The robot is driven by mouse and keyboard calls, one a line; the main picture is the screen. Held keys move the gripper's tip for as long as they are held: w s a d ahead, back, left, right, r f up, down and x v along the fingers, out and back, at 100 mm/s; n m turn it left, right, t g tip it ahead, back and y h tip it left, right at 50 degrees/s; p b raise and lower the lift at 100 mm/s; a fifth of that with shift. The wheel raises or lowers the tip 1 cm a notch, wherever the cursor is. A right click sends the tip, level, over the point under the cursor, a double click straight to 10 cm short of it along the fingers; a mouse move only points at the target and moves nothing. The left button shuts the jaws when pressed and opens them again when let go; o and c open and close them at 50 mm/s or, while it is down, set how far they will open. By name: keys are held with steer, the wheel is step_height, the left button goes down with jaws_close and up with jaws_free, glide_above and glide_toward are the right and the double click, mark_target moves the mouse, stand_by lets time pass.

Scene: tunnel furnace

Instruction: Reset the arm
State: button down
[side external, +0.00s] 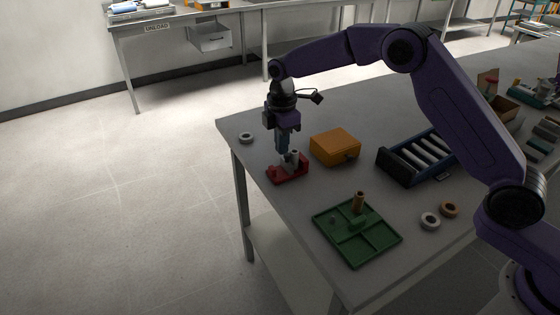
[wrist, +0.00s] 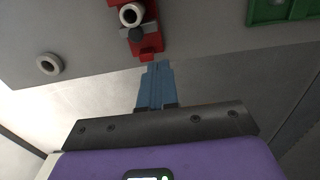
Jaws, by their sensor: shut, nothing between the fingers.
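My arm reaches over the table from the right. My gripper (side external: 283,153) is shut and empty, pointing down close to a red fixture (side external: 290,174) near the table's left end. In the wrist view the blue fingers (wrist: 157,68) are together, just below the red fixture (wrist: 146,46) in the picture. A light grey ring-shaped or tubular part (wrist: 131,15) stands in the fixture, with a dark piece beside it. In the side view I cannot tell whether the fingertips touch the fixture.
An orange box (side external: 335,147) stands right of the fixture. A blue roller tray (side external: 420,155) lies further right. A green divided tray (side external: 357,244) holds a brown cylinder (side external: 359,202). Loose rings lie near it (side external: 430,221) and at the left table edge (side external: 246,138).

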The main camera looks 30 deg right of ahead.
stand_by(0.4)
steer(key=s+r+m, duration=0.1)
steer(key=s+r, duration=0.3)
steer(key=s, duration=0.5)
steer(key=s+r+m, duration=0.1)
steer(key=s+r, duration=0.3)
steer(key=s, duration=0.5)
steer(key=s+d+m, duration=0.1)
steer(key=s+d, duration=0.6)
steer(key=s, duration=0.5)
steer(key=s+d+m, duration=0.2)
steer(key=s+d, duration=0.5)
steer(key=s, duration=0.5)
steer(key=shift+d+f, duration=0.25)
